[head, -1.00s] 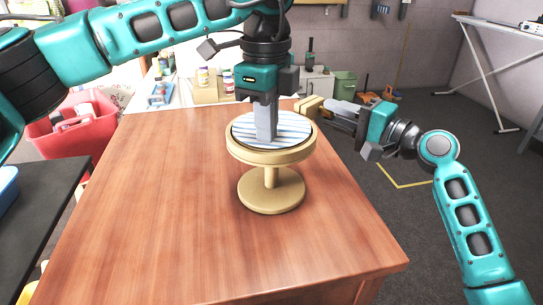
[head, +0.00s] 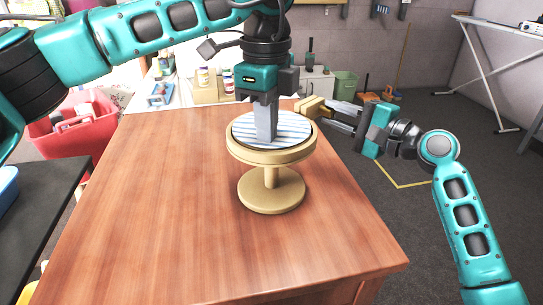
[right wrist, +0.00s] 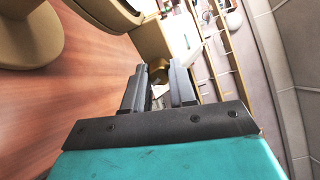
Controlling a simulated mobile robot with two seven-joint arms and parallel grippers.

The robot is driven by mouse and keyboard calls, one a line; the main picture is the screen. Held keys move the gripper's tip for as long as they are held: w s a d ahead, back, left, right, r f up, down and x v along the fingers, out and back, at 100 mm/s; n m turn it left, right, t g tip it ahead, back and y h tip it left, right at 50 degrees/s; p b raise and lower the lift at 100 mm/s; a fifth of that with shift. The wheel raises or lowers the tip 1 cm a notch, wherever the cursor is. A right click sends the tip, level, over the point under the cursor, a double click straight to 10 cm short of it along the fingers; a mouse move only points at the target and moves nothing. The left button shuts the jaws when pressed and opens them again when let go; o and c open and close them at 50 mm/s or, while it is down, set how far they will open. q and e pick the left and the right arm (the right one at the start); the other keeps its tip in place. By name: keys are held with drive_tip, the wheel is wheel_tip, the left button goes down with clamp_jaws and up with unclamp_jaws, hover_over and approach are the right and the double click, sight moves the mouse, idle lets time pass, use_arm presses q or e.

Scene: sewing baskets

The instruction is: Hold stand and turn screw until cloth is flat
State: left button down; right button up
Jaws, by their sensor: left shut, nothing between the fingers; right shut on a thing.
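The round wooden stand (head: 271,190) is upright on the table, with striped blue and white cloth (head: 293,126) across its hoop top. I cannot tell whether the cloth is fully flat. My left gripper (head: 265,138) points straight down, shut with nothing between its fingers, its tips at the cloth and hiding part of it. The pale wooden screw (head: 312,105) sticks out at the hoop's right rear. My right gripper (head: 331,110) is shut on the screw. In the right wrist view, the stand (right wrist: 32,35) is at the upper left, and my right fingers (right wrist: 160,75) reach toward the screw (right wrist: 151,40).
The brown wooden table (head: 180,200) is clear around the stand. Behind it, a white surface holds small jars (head: 203,77) and boxes. A red basket (head: 73,132) stands at left. A green bin (head: 345,84) and ironing board (head: 500,27) are beyond, at right.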

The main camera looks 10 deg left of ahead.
drive_tip(key=shift+m, duration=0.9)
drive_tip(key=shift+m, duration=0.9)
drive_tip(key=shift+m, duration=0.7)
drive_tip(key=o, duration=0.7)
drive_tip(key=shift+d, duration=0.1)
